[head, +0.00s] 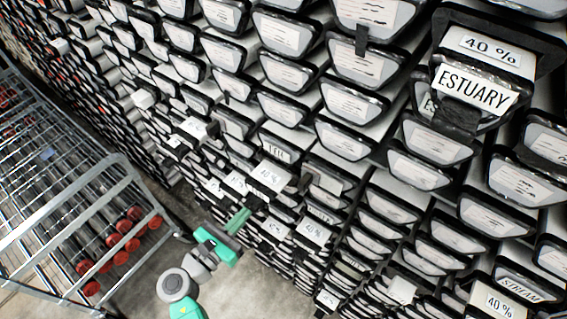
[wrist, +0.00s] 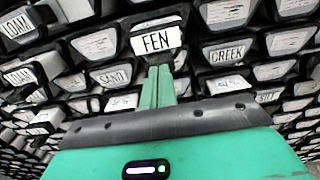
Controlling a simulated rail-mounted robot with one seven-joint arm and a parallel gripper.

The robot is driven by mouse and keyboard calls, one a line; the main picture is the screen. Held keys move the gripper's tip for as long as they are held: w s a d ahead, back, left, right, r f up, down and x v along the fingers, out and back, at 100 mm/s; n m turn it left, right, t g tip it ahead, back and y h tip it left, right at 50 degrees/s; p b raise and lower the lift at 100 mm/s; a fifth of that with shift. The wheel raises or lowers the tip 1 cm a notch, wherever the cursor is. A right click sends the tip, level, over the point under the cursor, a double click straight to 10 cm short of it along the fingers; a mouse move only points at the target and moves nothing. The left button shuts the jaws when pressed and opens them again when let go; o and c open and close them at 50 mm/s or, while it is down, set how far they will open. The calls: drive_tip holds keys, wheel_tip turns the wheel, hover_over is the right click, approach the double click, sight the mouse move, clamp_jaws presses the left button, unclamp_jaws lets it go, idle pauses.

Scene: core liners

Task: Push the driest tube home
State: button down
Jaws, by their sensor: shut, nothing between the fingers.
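My gripper (head: 240,219) is shut and empty, its green fingers pointing into the rack of tubes. In the wrist view the closed fingers (wrist: 159,72) end just below the front of a tube labelled FEN (wrist: 157,40); I cannot tell whether they touch it. The FEN tube stands out from its neighbours. In the head view a tube labelled ESTUARY (head: 474,90) sticks out at the upper right, with a "40 %" tag (head: 491,49) on top. Another "40 %" tag (head: 269,174) shows near my gripper. Other percentages near my fingers are too small to read.
Tubes labelled SAND (wrist: 112,76), CREEK (wrist: 228,54) and SILT (wrist: 267,96) surround FEN in the wrist view. A STREAM tube (head: 522,285) is at the lower right. A metal cart (head: 75,215) with red-capped tubes stands left of my arm. Bare floor (head: 255,292) shows between.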

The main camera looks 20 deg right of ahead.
drive_tip(key=shift+p+v, duration=0.75)
drive_tip(key=shift+v, duration=0.9)
drive_tip(key=v, duration=0.7)
drive_tip(key=shift+s+a+b, duration=0.2)
drive_tip(key=shift+s+b, duration=0.1)
drive_tip(key=shift+b, duration=0.05)
